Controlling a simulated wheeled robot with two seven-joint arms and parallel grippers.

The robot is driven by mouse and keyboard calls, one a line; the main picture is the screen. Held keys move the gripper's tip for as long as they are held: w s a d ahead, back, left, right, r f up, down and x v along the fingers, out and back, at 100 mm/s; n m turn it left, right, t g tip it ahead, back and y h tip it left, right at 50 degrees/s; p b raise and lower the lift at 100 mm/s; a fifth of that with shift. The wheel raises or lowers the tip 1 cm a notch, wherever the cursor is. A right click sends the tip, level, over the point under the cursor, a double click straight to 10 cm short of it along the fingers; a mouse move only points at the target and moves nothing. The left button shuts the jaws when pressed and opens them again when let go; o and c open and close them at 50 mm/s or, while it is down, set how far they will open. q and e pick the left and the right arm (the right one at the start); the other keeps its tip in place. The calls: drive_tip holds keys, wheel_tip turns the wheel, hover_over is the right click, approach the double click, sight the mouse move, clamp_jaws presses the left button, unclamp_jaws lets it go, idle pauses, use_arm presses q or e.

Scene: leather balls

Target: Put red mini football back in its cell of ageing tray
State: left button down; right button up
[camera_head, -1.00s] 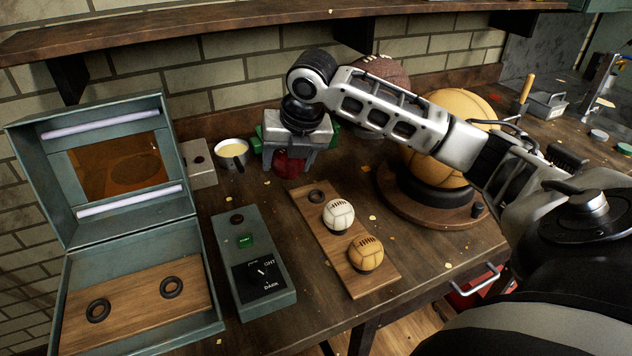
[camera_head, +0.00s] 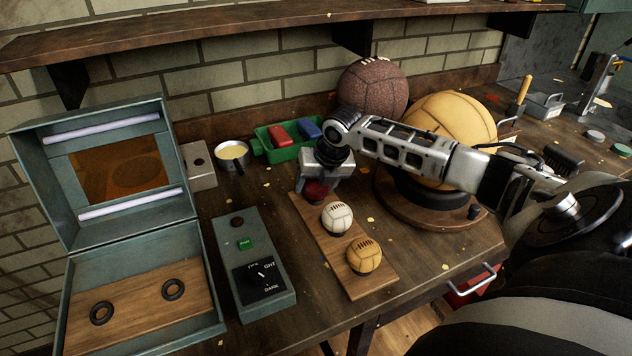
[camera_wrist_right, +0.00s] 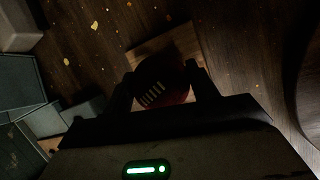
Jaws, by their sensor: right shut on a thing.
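The red mini football (camera_head: 316,190) is between the fingers of my right gripper (camera_head: 318,186), which is shut on it. In the head view the ball is at the far end of the wooden ageing tray (camera_head: 330,258), where a ring seat showed earlier. I cannot tell whether it touches the tray. The tray also holds a white mini ball (camera_head: 338,218) and a tan mini ball (camera_head: 364,255). In the right wrist view the dark red ball (camera_wrist_right: 163,82), with pale laces, sits between the two fingers, over the tray's wood (camera_wrist_right: 190,45). My left gripper is out of view.
An open teal light box (camera_head: 140,255) with two black rings stands at the left. A control box (camera_head: 252,265) lies beside the tray. A green bin (camera_head: 275,140) with red and blue blocks is behind. A large yellow ball (camera_head: 445,130) on a round stand is right.

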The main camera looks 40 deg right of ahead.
drive_tip(key=shift+f, duration=0.15)
drive_tip(key=o, duration=1.1)
drive_tip(key=shift+r, duration=0.25)
drive_tip(key=b+v, duration=0.1)
drive_tip(key=v, duration=1.1)
drive_tip(key=shift+f, duration=0.1)
